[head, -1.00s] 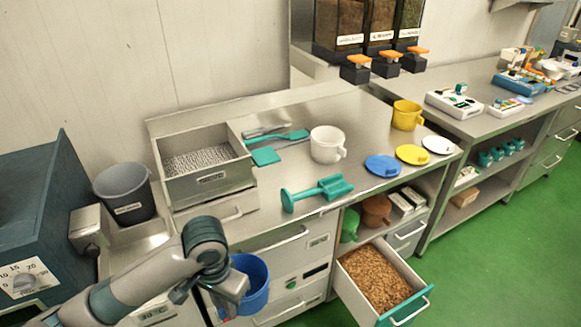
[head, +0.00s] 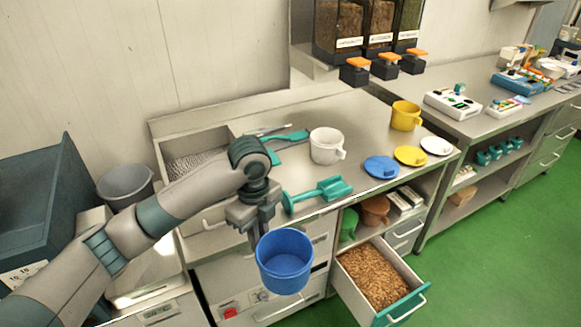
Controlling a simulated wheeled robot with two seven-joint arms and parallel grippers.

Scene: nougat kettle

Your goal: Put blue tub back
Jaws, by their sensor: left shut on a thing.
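The blue tub (head: 285,264) hangs upright from my left gripper (head: 256,232), in front of the counter's drawers. My left gripper is shut on the tub at its far left side; the exact grip point is partly hidden. The tub looks empty inside. A round blue lid (head: 382,166) lies flat on the counter to the right. My right gripper is out of view.
A white tub (head: 326,146), a yellow tub (head: 405,116) and a teal scoop (head: 318,193) stand or lie on the steel counter (head: 290,113). An open drawer of brown bits (head: 372,276) juts out at right. A grey bin (head: 125,184) stands left.

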